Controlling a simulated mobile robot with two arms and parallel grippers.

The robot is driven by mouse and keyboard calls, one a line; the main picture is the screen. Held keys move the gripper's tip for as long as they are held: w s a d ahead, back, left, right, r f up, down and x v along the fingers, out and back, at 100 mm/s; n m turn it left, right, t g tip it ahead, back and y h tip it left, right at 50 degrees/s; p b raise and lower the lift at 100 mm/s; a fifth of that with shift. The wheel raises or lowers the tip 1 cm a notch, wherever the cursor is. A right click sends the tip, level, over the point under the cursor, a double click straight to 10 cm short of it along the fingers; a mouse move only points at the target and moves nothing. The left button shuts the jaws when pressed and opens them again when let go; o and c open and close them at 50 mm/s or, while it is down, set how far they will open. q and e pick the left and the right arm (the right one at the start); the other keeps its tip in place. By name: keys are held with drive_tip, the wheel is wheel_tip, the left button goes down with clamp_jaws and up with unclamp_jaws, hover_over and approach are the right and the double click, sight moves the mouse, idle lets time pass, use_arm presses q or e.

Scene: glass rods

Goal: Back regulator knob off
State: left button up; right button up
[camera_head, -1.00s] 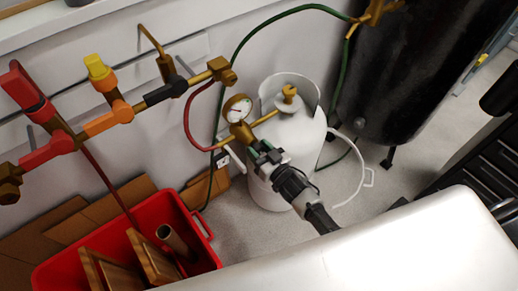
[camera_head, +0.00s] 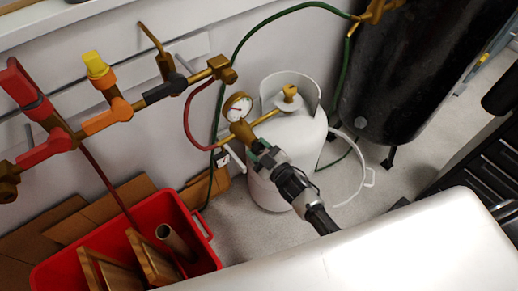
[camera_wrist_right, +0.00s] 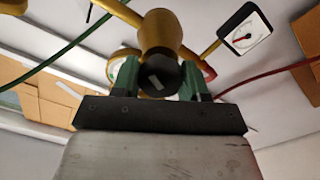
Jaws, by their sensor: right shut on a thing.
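The gas regulator is a brass body (camera_head: 243,131) with a round white gauge (camera_head: 238,107), joined to the white gas tank (camera_head: 290,140). In the right wrist view, its dark round knob (camera_wrist_right: 160,78) with a pale mark on its face sits at the end of the brass body (camera_wrist_right: 160,35). My right gripper (camera_head: 264,153) reaches the regulator from the lower right. Its green fingers are shut on the knob, one on each side, in the right wrist view (camera_wrist_right: 160,82). In the head view the gripper hides the knob. My left gripper is not in view.
A brass manifold with a yellow valve (camera_head: 96,66) and a red valve (camera_head: 22,82) runs along the wall at left. Green and red hoses hang near the tank. A red crate (camera_head: 207,227) stands at lower left; a tall black tank (camera_head: 400,75) stands behind right.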

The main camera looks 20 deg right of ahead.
drive_tip(key=n+b, duration=0.1)
drive_tip(key=n, duration=0.4)
drive_tip(key=shift+f, duration=0.1)
drive_tip(key=shift+n, duration=0.3)
idle(0.4)
drive_tip(key=o, duration=0.9)
drive_tip(key=shift+s, duration=0.15)
drive_tip(key=v, duration=1)
drive_tip(key=shift+s+d, duration=0.15)
drive_tip(key=shift+s, duration=0.15)
